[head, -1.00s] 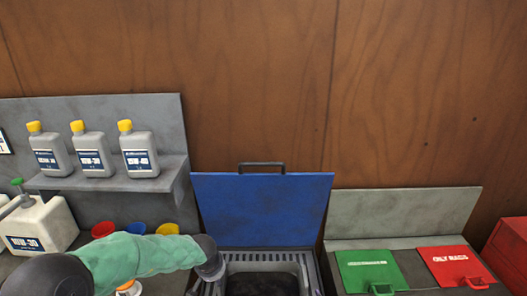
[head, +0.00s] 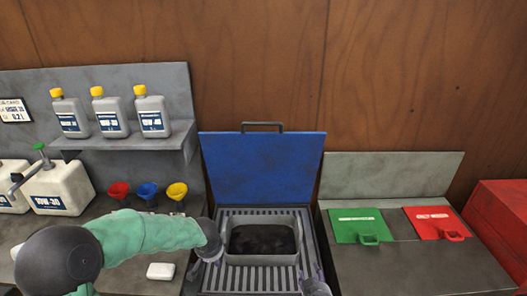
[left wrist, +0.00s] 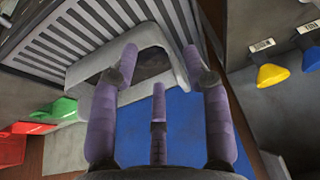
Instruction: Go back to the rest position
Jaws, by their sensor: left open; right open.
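My left arm, in a green sleeve, comes in from the left in the head view. Its gripper (head: 210,252) is by the left edge of the grey pan (head: 238,259), seen partly behind the arm's dark wrist. In the left wrist view, the purple fingers of the left gripper (left wrist: 160,62) are spread open with nothing between them, and the pan (left wrist: 88,72) lies beyond them. My right gripper (head: 314,284) shows at the bottom edge of the head view, near the pan's lower right; it is open and mostly cut off by the frame.
The pan, with dark content, sits on a slatted grate (head: 262,280) before a raised blue lid (head: 265,168). Bottles (head: 110,115) stand on a shelf; funnels (head: 148,190) and white jugs (head: 58,190) are below. Green (head: 355,225) and red (head: 428,221) lids lie right.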

